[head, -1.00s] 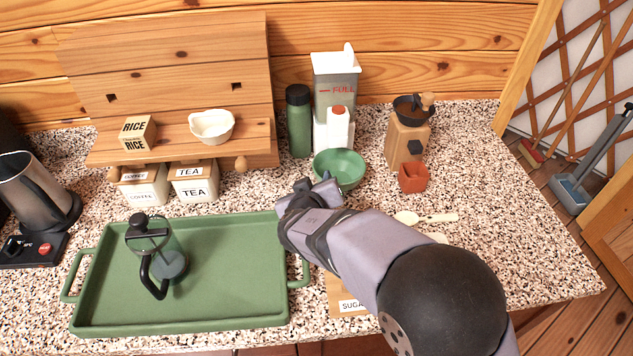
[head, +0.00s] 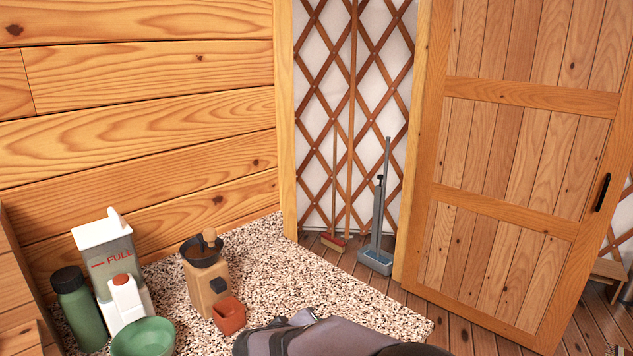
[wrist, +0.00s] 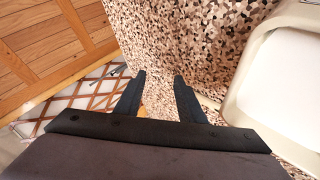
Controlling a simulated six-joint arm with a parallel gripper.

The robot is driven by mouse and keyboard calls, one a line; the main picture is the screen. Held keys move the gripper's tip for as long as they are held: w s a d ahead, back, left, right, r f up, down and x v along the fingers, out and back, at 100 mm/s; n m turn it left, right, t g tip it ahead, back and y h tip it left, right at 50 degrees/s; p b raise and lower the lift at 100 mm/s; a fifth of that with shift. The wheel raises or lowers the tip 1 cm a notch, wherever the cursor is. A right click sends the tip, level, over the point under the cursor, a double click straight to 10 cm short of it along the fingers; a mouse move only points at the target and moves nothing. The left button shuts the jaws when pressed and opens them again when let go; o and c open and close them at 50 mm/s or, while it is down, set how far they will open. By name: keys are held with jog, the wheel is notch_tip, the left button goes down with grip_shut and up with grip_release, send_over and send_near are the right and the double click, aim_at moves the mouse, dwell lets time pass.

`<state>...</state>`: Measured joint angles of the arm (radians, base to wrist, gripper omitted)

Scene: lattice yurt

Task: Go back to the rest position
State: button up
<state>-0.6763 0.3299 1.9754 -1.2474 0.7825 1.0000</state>
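My gripper (wrist: 159,77) is open in the wrist view, its two black fingers apart with speckled counter showing between them. I see nothing held.
A wooden grinder (head: 206,284), green bowl (head: 145,340), green bottle (head: 79,312), white bottle (head: 125,304) and "FULL" container (head: 105,250) stand on the speckled counter (head: 260,255). A pale-rimmed white object (wrist: 290,90) fills the wrist view's right side. A wooden door (head: 515,150) stands right.

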jog(key=s+d+g, duration=0.1)
jog(key=d, duration=0.2)
jog(key=s+d+f+m+g+h, duration=0.1)
jog(key=d, duration=0.3)
jog(key=s+d+f, duration=0.1)
jog(key=d, duration=0.2)
jog(key=shift+s+d+m+g+h, duration=0.3)
jog(key=shift+d+g, duration=0.1)
jog(key=s+d+f+m+g, duration=0.2)
jog(key=s+d+g, duration=0.2)
jog(key=s+d, duration=0.35)
jog(key=s+a+m+g+y+p, duration=0.25)
jog(key=s+y+p, duration=0.2)
jog(key=s, duration=0.95)
notch_tip(320, 180, down, 79)
jog(key=b, duration=7.8)
jog(key=shift+d+m+y, duration=0.35)
jog(key=shift+y, duration=0.1)
jog(key=shift+s+r, duration=0.1)
jog(key=shift+r, duration=0.05)
notch_tip(320, 180, up, 46)
jog(key=p, duration=4.6)
